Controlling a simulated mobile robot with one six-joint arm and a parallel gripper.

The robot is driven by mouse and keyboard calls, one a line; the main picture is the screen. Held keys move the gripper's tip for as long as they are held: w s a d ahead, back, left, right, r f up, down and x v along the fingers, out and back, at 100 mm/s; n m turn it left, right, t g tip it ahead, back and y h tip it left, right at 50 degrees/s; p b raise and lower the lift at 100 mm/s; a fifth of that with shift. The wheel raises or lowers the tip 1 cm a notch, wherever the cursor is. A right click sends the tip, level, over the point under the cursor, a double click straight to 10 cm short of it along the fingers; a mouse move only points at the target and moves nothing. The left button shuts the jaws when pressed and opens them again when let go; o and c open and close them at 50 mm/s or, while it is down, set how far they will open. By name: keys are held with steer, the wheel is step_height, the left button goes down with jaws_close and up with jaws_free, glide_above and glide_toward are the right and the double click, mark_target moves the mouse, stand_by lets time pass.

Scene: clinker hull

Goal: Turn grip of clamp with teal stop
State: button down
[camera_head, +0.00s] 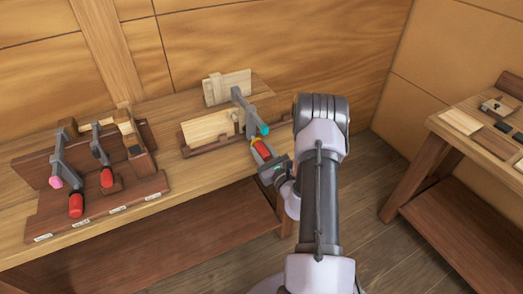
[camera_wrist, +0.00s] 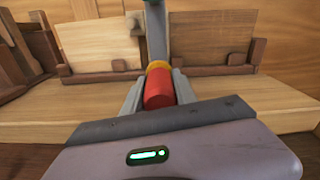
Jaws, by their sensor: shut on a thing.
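My gripper (camera_head: 269,164) is shut on that grip. In the wrist view the red grip (camera_wrist: 159,92) lies between my two grey fingers, with the yellow collar (camera_wrist: 158,67) just beyond the fingertips.
A wooden rack (camera_head: 95,210) at the left holds two other clamps, one with a pink stop (camera_head: 56,182), both with red grips. A pale plank (camera_head: 207,128) stands behind a dark rail. A second table (camera_head: 455,128) with small pieces is at the right.

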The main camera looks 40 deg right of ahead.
steer(key=shift+m+p, duration=1.05)
steer(key=shift+m, duration=1.65)
steer(key=c, duration=1)
jaws_free()
steer(key=shift+o, duration=0.2)
steer(key=p+v, duration=0.2)
steer(key=v, duration=1.5)
steer(key=shift+s, duration=0.25)
